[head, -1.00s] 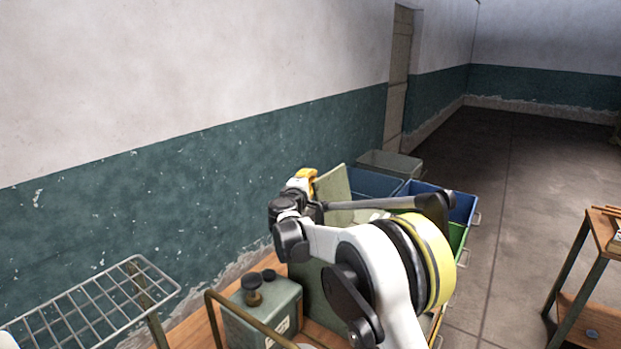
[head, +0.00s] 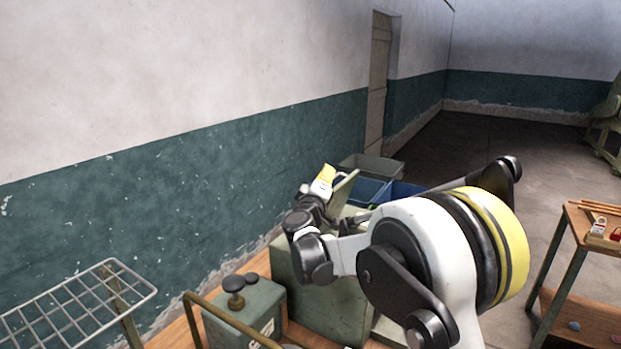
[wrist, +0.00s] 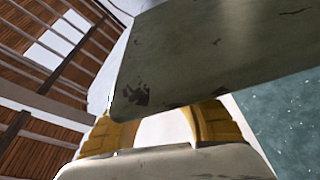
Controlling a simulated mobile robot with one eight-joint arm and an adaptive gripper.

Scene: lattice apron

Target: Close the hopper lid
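The hopper (head: 325,285) is a grey-green box on the wooden bench, partly hidden by my arm. Its grey-green lid (head: 346,190) stands raised and tilted above the box in the head view. In the wrist view the lid (wrist: 220,50) is a broad scuffed plate across the top. My gripper (head: 326,175), with yellow fingers, is up at the lid's left side, at its upper part. In the wrist view the yellow fingers (wrist: 162,118) show apart at their bases, but the lid hides their tips. I cannot tell whether they are open or shut.
A green canister with dark knobs (head: 248,312) stands left of the hopper. A wire rack (head: 80,300) is at the lower left. Blue and grey bins (head: 372,166) stand behind the hopper. A wooden trolley (head: 580,235) is at the right, beyond open floor.

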